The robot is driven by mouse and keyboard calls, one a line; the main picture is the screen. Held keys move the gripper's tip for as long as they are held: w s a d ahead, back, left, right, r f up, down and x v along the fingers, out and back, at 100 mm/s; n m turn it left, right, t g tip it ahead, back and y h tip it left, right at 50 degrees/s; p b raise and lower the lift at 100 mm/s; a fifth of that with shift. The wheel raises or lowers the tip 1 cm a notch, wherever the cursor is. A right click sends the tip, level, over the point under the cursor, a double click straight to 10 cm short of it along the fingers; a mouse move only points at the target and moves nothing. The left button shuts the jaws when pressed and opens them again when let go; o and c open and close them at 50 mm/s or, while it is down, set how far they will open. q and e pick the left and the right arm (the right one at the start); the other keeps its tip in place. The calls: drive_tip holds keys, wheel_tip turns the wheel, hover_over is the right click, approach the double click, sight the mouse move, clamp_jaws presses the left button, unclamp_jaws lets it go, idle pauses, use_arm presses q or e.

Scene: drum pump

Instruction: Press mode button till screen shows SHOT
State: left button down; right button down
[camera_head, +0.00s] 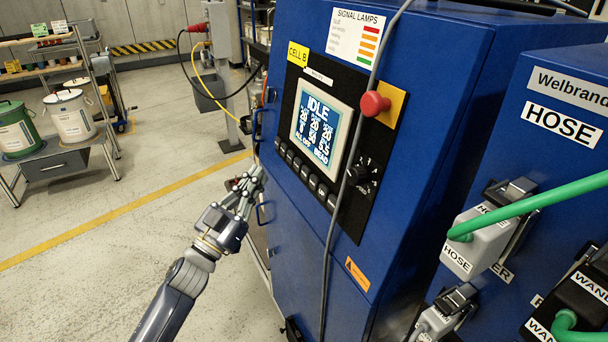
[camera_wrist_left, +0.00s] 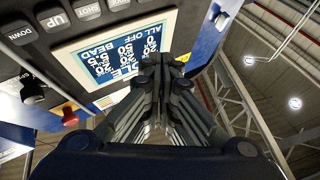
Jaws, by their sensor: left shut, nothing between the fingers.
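The screen (camera_head: 321,123) on the blue cabinet reads IDLE at the top, with ALL OFF and BEAD at the bottom. It also shows upside down in the left wrist view (camera_wrist_left: 112,55). A row of dark buttons (camera_head: 306,173) runs under the screen. In the left wrist view I read a DOWN button (camera_wrist_left: 20,34), an UP button (camera_wrist_left: 54,19) and a SHOT button (camera_wrist_left: 87,9); another button (camera_wrist_left: 119,3), apparently MODE, is cut by the top edge. My left gripper (camera_head: 254,177) is shut and empty, left of the button row. Its fingers (camera_wrist_left: 165,62) hide part of the screen. My right gripper is not in view.
A red emergency knob (camera_head: 375,103) and a black rotary dial (camera_head: 363,174) sit right of the screen. A grey cable (camera_head: 345,190) hangs across the cabinet front. Door handles (camera_head: 261,209) stick out near my left gripper. The floor to the left is open.

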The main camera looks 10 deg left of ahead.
sight(306, 173)
use_arm(q)
drive_tip(key=w+d+f+b, duration=0.1)
drive_tip(key=w+d+b, duration=0.2)
drive_tip(key=d, duration=0.3)
drive_tip(key=shift+w+d+f, duration=0.2)
drive_tip(key=shift+w+d, duration=0.05)
drive_tip(key=shift+w, duration=0.4)
idle(0.9)
drive_tip(key=shift+w+d, duration=0.25)
drive_tip(key=shift+d, duration=0.1)
drive_tip(key=shift+w+d+f, duration=0.15)
drive_tip(key=shift+w+d, duration=0.05)
drive_tip(key=shift+d, duration=0.15)
idle(0.7)
drive_tip(key=shift+a, duration=0.1)
drive_tip(key=shift+s+a+p, duration=0.35)
drive_tip(key=shift+s+a, duration=0.1)
drive_tip(key=shift+a, duration=0.2)
drive_tip(key=shift+r, duration=0.2)
